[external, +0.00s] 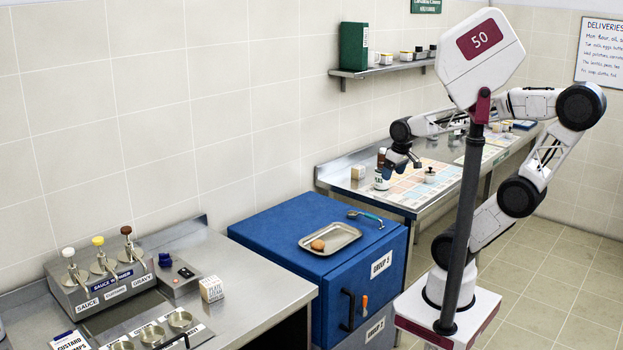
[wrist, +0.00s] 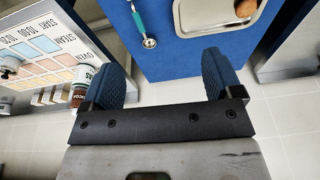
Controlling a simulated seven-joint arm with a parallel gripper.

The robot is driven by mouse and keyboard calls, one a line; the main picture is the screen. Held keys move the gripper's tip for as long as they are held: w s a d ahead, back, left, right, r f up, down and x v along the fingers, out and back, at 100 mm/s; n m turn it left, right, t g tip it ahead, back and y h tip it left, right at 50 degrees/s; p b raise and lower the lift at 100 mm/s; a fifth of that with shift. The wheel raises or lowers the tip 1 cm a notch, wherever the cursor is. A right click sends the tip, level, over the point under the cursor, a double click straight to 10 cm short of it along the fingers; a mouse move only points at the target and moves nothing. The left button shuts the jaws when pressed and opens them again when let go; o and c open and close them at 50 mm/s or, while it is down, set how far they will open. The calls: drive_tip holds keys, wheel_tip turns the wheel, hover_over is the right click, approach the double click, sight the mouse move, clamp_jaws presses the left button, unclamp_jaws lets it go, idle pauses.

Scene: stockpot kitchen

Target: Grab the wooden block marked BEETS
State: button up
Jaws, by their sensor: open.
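No block is readable as BEETS in either view. A small pale wooden block (external: 211,289) with dark lettering, too small to read, sits on the left steel counter. Another pale block (external: 358,172) stands on the back counter beside a white tin, and its marking cannot be read. My gripper (external: 402,168) is in the air near the front edge of the back counter, to the right of that second block. In the wrist view my gripper (wrist: 164,74) has its two blue fingers wide apart with nothing between them.
A blue chest (external: 275,235) bears a metal tray (external: 312,247) holding a brown, egg-like item, and a green-handled utensil (external: 366,215). Sauce pumps (external: 101,262) stand on the left counter. A shelf (external: 384,69) hangs above.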

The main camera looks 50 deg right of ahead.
drive_tip(key=w+a+f+m+g+y, duration=0.15)
drive_tip(key=w+a+m+y, duration=0.35)
drive_tip(key=a, duration=0.9)
drive_tip(key=w+a+f+g+y, duration=0.1)
drive_tip(key=w+a+f+y, duration=0.35)
drive_tip(key=a, duration=0.95)
drive_tip(key=w+a+m+g+y, duration=0.25)
drive_tip(key=w+a, duration=0.45)
drive_tip(key=a, duration=0.7)
drive_tip(key=m+t+y, duration=0.2)
drive_tip(key=m+y, duration=0.2)
drive_tip(key=m, duration=0.2)
approach(219, 280)
drive_tip(key=d+r, duration=0.5)
drive_tip(key=r, duration=0.2)
drive_tip(key=a+f+m, duration=0.1)
drive_tip(key=a+f, duration=0.1)
drive_tip(key=a, duration=0.1)
drive_tip(key=a+f+m+t+y, duration=0.1)
drive_tip(key=a+f+m, duration=0.1)
drive_tip(key=a+f, duration=0.1)
drive_tip(key=a+f+m+t, duration=0.1)
drive_tip(key=a+f+m, duration=0.1)
drive_tip(key=a+f, duration=0.1)
drive_tip(key=shift+f+y, duration=0.1)
drive_tip(key=shift+y, duration=0.2)
drive_tip(key=shift+a+f+m+t, duration=0.35)
drive_tip(key=shift+f+t, duration=0.15)
drive_tip(key=shift+w+a, duration=0.15)
drive_tip(key=shift+a, duration=1.15)
